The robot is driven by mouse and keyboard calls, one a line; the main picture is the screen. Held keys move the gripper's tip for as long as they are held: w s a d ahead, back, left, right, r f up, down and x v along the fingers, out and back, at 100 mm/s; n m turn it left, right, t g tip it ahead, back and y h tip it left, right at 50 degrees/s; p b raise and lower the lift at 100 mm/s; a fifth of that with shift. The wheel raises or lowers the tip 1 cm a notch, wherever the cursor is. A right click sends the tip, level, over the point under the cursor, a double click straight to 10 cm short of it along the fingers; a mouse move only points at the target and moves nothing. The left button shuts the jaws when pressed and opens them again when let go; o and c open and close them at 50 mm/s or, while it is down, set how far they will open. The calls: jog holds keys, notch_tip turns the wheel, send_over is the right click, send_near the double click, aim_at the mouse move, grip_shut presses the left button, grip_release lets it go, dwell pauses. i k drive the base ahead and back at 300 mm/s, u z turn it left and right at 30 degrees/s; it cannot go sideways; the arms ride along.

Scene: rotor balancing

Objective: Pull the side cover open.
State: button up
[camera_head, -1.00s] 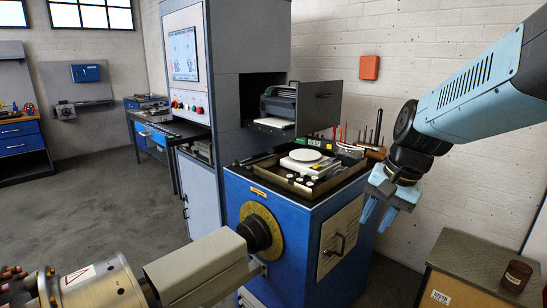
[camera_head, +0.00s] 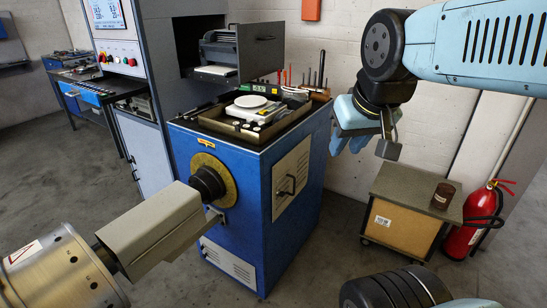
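The side cover (camera_head: 300,165) is a beige panel with a small grille, set flat in the right side of the blue machine cabinet (camera_head: 246,215). It looks shut. A dark bar handle (camera_head: 287,187) sticks out from its lower middle. No part of the cover is hidden by my arm.
A wooden cart (camera_head: 404,228) with a brown jar (camera_head: 443,195) stands right of the cabinet, beside a red fire extinguisher (camera_head: 464,238). An open tray (camera_head: 239,131) with parts tops the cabinet. A beige shaft housing (camera_head: 155,225) reaches its front. Floor between cabinet and cart is clear.

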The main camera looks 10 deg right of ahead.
aim_at(297, 178)
jog(key=z, duration=1)
jog(key=k, duration=0.8)
jog(key=u, duration=0.7)
jog(key=i, duration=1)
